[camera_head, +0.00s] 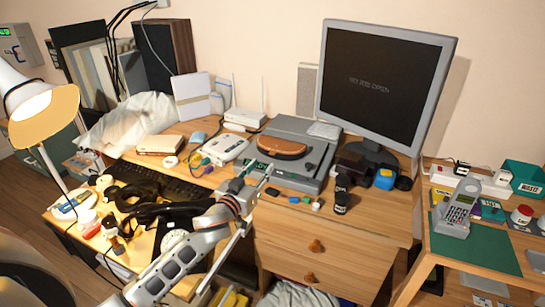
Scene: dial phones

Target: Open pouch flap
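A brown, rounded, pouch-like case (283,146) lies on top of a grey box-shaped device (320,165) on the wooden desk. Its flap looks closed, though the detail is small. My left gripper (256,173) reaches in from the lower left and is just in front of and below the case. Its two thin fingers look spread apart with nothing between them. A gap seems to separate them from the case, but the depth is hard to judge.
A monitor (383,88) stands behind the device at right. A dark small jar (341,196) and small coloured blocks (294,199) sit near the desk's front edge. A keyboard (160,180) and black items crowd the left.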

